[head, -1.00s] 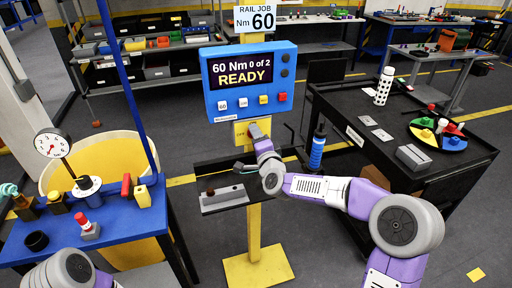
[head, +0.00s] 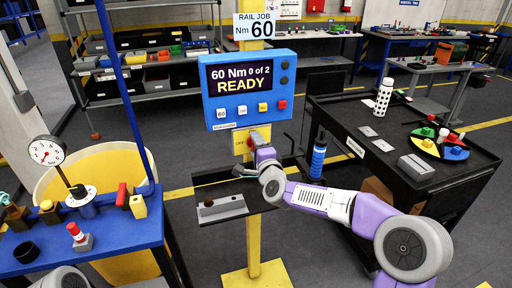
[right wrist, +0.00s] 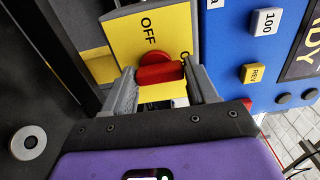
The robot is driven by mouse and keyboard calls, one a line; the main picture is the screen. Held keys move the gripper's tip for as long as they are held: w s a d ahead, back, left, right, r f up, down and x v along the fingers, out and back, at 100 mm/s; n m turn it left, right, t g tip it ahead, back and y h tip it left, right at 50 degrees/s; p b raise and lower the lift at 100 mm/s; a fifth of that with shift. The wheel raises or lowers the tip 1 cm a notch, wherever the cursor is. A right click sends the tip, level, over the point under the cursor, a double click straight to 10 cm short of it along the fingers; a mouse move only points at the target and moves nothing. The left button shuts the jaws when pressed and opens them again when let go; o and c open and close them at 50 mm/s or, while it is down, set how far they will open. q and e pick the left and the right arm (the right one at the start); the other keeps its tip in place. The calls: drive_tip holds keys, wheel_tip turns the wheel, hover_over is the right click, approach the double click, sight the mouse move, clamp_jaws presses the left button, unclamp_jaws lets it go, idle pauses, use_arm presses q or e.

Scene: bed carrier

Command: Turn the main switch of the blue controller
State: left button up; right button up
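The blue controller (head: 217,112) stands on a yellow post, its lit screen (head: 240,80) reading "60 Nm 0 of 2 READY". Below it is a yellow switch plate (head: 240,146) marked OFF; the plate (right wrist: 122,42) also shows in the right wrist view. The red main switch handle (right wrist: 160,74) lies between the fingers of my right gripper (right wrist: 160,84). The fingers are apart, one at each end of the handle; whether they press on it I cannot tell. In the head view, my right gripper (head: 258,146) partly covers the switch. My left gripper is out of view.
A blue table (head: 110,235) with a dial gauge (head: 46,151) is at the left. A small shelf (head: 260,196) is on the post below the switch.

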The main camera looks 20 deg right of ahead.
drive_tip(key=o, duration=0.4)
drive_tip(key=s, duration=0.7)
drive_tip(key=shift+s+d, duration=0.15)
drive_tip(key=shift+s, duration=0.15)
